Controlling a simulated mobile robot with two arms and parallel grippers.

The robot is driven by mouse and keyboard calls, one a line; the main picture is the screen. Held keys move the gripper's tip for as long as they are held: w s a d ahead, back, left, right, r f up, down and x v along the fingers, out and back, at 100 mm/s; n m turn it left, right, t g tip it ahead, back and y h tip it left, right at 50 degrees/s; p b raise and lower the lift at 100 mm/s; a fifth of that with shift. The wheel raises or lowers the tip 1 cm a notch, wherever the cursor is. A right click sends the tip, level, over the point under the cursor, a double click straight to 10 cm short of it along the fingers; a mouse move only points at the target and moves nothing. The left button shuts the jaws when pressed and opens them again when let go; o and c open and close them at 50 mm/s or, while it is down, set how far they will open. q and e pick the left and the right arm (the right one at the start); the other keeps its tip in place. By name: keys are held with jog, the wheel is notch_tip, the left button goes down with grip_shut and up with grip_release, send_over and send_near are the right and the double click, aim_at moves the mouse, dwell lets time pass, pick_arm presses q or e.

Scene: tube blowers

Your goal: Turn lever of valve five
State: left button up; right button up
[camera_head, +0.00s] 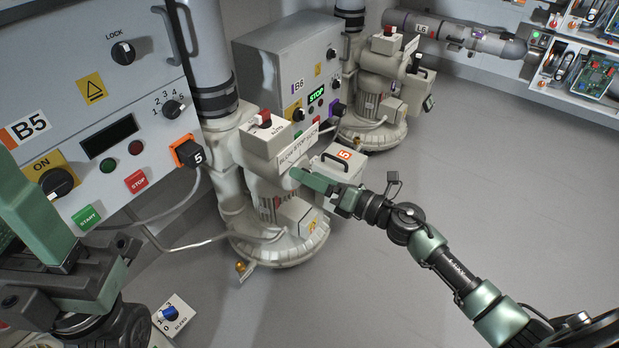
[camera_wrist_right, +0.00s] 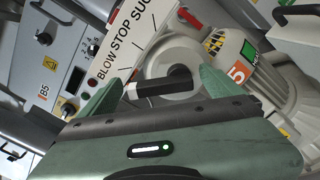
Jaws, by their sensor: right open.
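The blower with the orange 5 label stands in the middle of the head view. Its white plate (camera_head: 298,148) reads BLOW STOP and more; it also shows in the right wrist view (camera_wrist_right: 128,40). Below the plate in the right wrist view, a black lever (camera_wrist_right: 160,86) sticks out from the pale valve housing. My right gripper (camera_wrist_right: 160,82) is open, with one green finger on each side of the lever; contact cannot be told. In the head view my right gripper (camera_head: 312,181) is at the blower, hiding the lever. My left gripper (camera_head: 40,215) is at the left edge, partly cut off.
Control panel B5 (camera_head: 110,138) stands at the left, with cabinet B6 (camera_head: 285,65) behind. A second blower (camera_head: 370,110) stands farther back. A small box with a blue knob (camera_head: 172,314) is low at the left. The grey floor at the right is clear.

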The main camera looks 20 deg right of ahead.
jog(key=shift+w+a, duration=0.2)
jog(key=shift+w, duration=0.1)
jog(key=c, duration=1.3)
